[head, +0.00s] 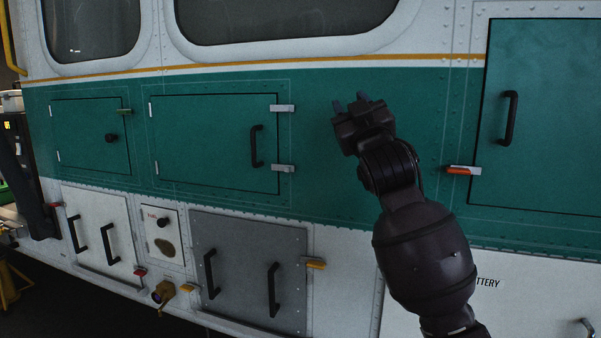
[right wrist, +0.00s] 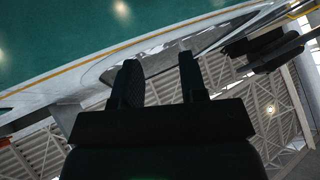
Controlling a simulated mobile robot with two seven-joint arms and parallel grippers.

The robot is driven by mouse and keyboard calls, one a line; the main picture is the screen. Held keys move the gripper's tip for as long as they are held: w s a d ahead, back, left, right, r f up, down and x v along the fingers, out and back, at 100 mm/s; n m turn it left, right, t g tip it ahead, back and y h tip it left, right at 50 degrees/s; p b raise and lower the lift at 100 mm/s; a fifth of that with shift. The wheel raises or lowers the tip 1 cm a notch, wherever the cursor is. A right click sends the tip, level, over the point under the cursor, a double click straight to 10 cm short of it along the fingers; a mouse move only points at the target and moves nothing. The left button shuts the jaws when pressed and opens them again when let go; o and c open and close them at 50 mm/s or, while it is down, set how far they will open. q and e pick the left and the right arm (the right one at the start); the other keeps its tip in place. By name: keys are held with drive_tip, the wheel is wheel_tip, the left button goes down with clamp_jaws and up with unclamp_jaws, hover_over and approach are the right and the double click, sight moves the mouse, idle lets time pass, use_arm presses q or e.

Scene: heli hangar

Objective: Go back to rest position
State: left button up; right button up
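My right gripper (head: 351,104) is raised in front of the helicopter's green side (head: 335,190), between two green hatches. Its two fingers stand apart with nothing between them. In the right wrist view the gripper (right wrist: 160,80) also shows open and empty, with the green side, an orange stripe and a window beyond it. I cannot tell whether it touches the helicopter. My left gripper is not in either view.
A shut green hatch (head: 215,140) with a black handle lies left of my right arm, and a larger green door (head: 545,120) lies right. Below are a grey panel (head: 245,285) with two handles and a brass fitting (head: 163,292). Dark floor shows at the lower left.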

drive_tip(key=s+d+f+m+g+h, duration=0.1)
drive_tip(key=s+d+f, duration=0.2)
drive_tip(key=f, duration=1)
drive_tip(key=s+d+f+m+g+h, duration=0.1)
drive_tip(key=s+d+f+m+g, duration=0.2)
drive_tip(key=f, duration=0.9)
drive_tip(key=s+d+f, duration=0.3)
drive_tip(key=d+f, duration=0.1)
drive_tip(key=f, duration=0.9)
drive_tip(key=s+d+f+m+g+h, duration=0.1)
drive_tip(key=s+d+f+g+h, duration=0.1)
drive_tip(key=s+f, duration=1.1)
drive_tip(key=s+d+f+m+g+h, duration=0.1)
drive_tip(key=s+d+f+g, duration=0.4)
drive_tip(key=s+f, duration=0.9)
drive_tip(key=shift+d+f+m+g+h, duration=0.3)
drive_tip(key=shift+d+m+h, duration=0.15)
drive_tip(key=shift+d, duration=0.25)
